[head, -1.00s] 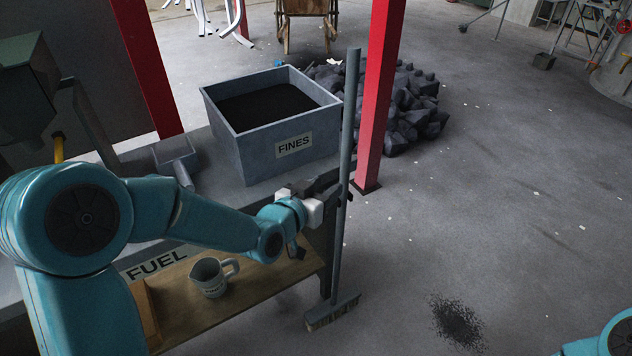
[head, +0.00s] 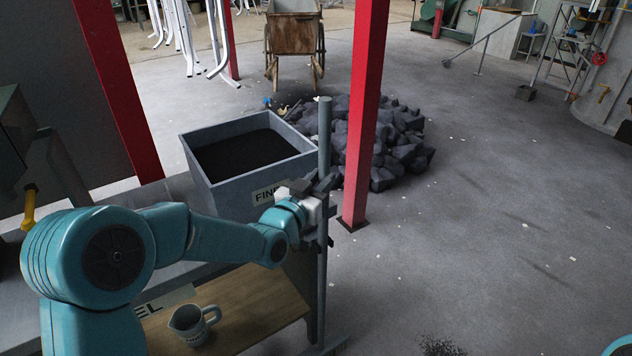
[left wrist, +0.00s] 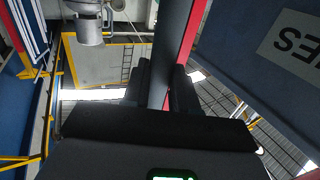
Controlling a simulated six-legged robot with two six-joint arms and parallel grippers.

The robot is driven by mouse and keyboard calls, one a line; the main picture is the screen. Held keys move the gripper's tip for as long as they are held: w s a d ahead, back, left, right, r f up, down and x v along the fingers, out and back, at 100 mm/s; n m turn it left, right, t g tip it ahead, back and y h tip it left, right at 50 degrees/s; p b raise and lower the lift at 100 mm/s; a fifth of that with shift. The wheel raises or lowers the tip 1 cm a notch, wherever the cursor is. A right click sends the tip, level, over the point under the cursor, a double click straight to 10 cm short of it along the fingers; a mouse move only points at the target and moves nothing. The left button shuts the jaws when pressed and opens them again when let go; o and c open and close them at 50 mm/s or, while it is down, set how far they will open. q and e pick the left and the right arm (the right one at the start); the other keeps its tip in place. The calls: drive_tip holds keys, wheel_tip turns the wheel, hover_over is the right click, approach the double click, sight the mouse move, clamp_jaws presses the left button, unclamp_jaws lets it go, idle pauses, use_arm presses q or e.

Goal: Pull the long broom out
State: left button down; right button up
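The long broom (head: 324,150) stands nearly upright beside the right end of the bench. Its grey handle rises past the right corner of the FINES bin, and its head (head: 322,347) is low at the bottom of the head view, partly cut off. My left gripper (head: 322,190) is at the upper part of the handle. In the left wrist view the handle (left wrist: 172,50) runs between the two dark fingers (left wrist: 160,88), with no clear gap at either side, so it looks shut on the handle. My right gripper is not in view.
The FINES bin (head: 225,185) stands just left of the handle. A red post (head: 362,120) rises close on the right, with a coal heap (head: 400,150) behind. A jug (head: 192,324) stands on the lower wooden shelf (head: 255,310). The floor at right is open.

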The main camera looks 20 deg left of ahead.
use_arm(q)
drive_tip(key=shift+s, duration=0.1)
drive_tip(key=shift+s+d, duration=0.1)
drive_tip(key=shift+d, duration=0.1)
drive_tip(key=s+d+b, duration=0.1)
drive_tip(key=d, duration=0.1)
drive_tip(key=s+d+b, duration=0.1)
drive_tip(key=s+d, duration=0.1)
drive_tip(key=shift+s+d+b, duration=0.1)
drive_tip(key=shift+s+b, duration=0.05)
drive_tip(key=shift+b, duration=0.2)
idle(0.4)
